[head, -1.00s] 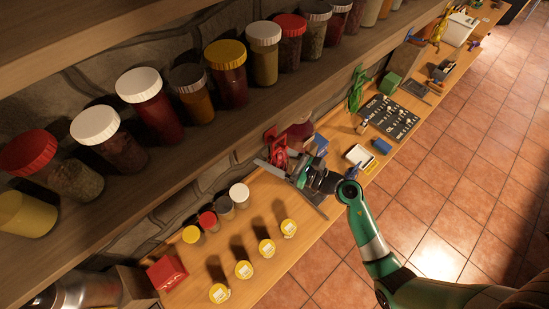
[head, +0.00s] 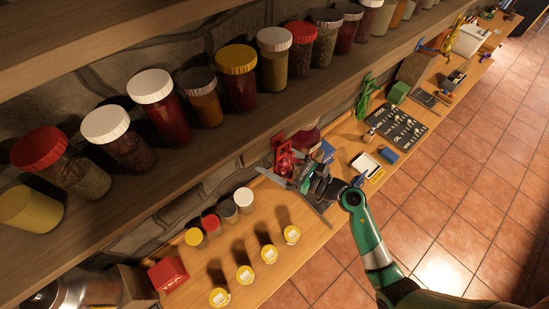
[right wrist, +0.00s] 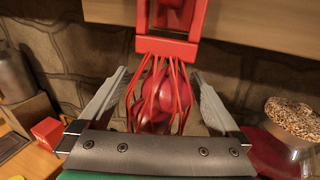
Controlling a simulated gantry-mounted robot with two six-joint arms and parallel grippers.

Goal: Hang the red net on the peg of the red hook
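The red net (right wrist: 158,98) holds dark red round things and hangs upright in the middle of the right wrist view. Its strands gather under a red bar-shaped frame (right wrist: 167,47). That frame lies against red upright parts of the red hook (right wrist: 196,14) at the top; I cannot make out the peg itself. In the head view the net (head: 285,161) is small, near the wall below the red hook (head: 277,139). My right gripper (head: 284,170) is open. Its two grey fingers stand either side of the net in the right wrist view (right wrist: 160,74), apart from it.
The shelf (head: 160,185) with jars overhangs the wall. Yellow-lidded jars (head: 245,274) and a red box (head: 167,274) stand at the near end of the bench. A white tray (head: 366,163), a black board (head: 397,125) and a green item (head: 366,96) lie farther along. A glass jar (right wrist: 290,140) is at right.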

